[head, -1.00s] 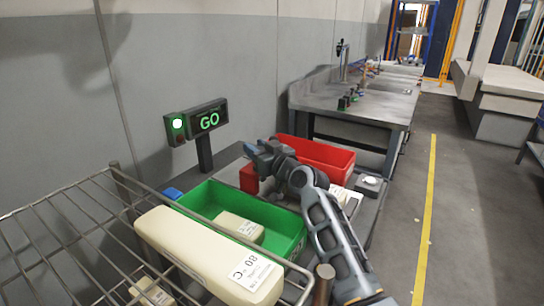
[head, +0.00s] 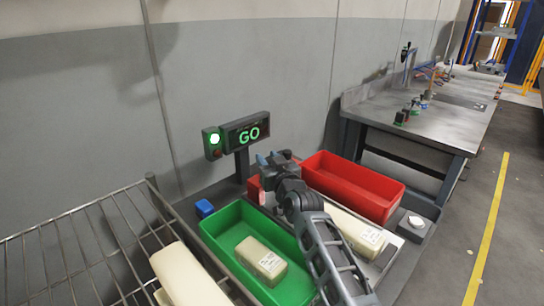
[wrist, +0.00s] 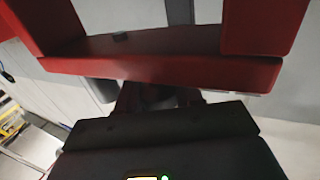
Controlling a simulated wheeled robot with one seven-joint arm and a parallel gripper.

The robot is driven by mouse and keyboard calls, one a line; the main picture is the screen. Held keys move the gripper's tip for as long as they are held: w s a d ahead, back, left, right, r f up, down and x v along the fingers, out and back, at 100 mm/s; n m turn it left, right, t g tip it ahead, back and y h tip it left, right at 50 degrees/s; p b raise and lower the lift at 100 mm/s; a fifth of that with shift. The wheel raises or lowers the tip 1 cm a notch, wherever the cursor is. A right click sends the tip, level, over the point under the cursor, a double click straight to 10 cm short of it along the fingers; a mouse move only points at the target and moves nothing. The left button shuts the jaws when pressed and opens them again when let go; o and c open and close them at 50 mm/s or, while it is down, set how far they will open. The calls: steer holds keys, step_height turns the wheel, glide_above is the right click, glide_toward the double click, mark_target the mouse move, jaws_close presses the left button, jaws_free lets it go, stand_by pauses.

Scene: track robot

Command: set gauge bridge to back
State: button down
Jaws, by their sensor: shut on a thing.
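A red piece, which looks like the gauge bridge (head: 254,190), shows beside my gripper (head: 270,161), partly hidden by it. In the wrist view the gauge bridge (wrist: 180,68) is a large red U-shape across the top, close to the camera. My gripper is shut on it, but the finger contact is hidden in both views. My gripper is between the green bin and the red bin, in front of the lit GO sign (head: 246,134).
A green bin (head: 218,236) holds a cream block (head: 262,262). A red bin (head: 352,187) stands behind a longer cream block (head: 350,230). A grey workbench (head: 435,128) stands farther back.

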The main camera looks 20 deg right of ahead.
steer(key=shift+w+r, duration=0.2)
steer(key=shift+r, duration=0.55)
steer(key=c, duration=1.1)
jaws_free()
steer(key=o, duration=0.3)
steer(key=shift+f, duration=0.45)
steer(key=shift+o, duration=0.2)
steer(key=s, duration=0.7)
steer(key=shift+s+a, duration=0.2)
steer(key=shift+s, duration=0.2)
